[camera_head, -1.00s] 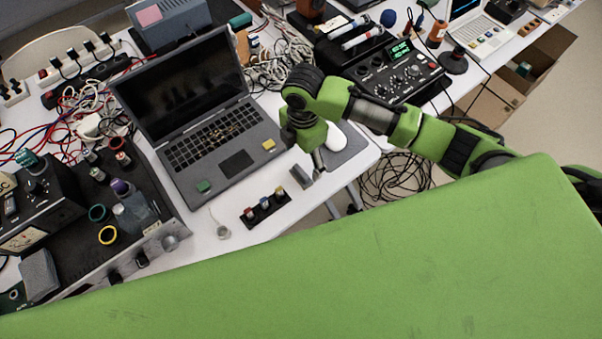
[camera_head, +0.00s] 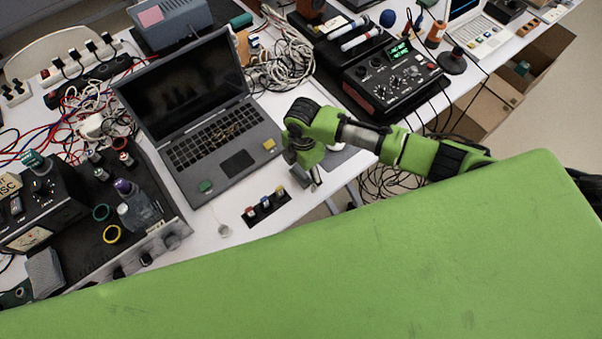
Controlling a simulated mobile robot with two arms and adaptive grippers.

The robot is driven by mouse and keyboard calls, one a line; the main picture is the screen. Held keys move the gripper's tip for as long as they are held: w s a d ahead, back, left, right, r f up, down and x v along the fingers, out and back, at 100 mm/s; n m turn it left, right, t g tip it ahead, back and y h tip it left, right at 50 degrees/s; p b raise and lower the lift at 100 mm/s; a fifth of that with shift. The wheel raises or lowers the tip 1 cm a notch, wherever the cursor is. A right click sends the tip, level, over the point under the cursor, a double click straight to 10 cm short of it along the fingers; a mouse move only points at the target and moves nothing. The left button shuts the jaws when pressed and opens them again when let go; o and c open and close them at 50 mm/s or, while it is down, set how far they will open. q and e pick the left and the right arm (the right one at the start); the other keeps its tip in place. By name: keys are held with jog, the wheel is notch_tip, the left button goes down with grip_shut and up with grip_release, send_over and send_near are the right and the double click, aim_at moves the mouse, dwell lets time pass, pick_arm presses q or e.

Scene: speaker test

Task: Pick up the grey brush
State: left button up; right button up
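My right gripper (camera_head: 308,176) points down over the front right edge of the white table, beside the laptop's right front corner. Its fingertips are small and partly hidden by the wrist, so I cannot tell whether it is open or shut. A small grey piece (camera_head: 297,176) lies right at its fingers. It may be the grey brush, but it is too small and too covered to be sure, and I cannot tell whether the fingers touch it. My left gripper is not in view.
An open laptop (camera_head: 222,148) stands left of the gripper. A black strip with small coloured knobs (camera_head: 265,208) lies near the front edge. A white mouse (camera_head: 337,147) is partly hidden behind my arm. A black device with a green display (camera_head: 392,80) stands behind. Loose cables hang beyond the table edge.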

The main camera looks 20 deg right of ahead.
jog(key=c, duration=1)
jog(key=shift+r, duration=0.1)
jog(key=shift+r, duration=0.35)
notch_tip(320, 180, up, 2)
jog(key=shift+r+b, duration=0.2)
jog(key=shift+b, duration=0.55)
jog(key=s+d+r, duration=0.1)
jog(key=s+r, duration=0.2)
jog(key=s, duration=0.1)
jog(key=s+r+b, duration=0.1)
jog(key=s+r, duration=0.2)
jog(key=s, duration=0.2)
jog(key=s+d+r, duration=0.1)
jog(key=s+r, duration=0.2)
jog(key=s, duration=0.1)
jog(key=shift+s+d+r, duration=0.3)
jog(key=shift+s+r, duration=0.1)
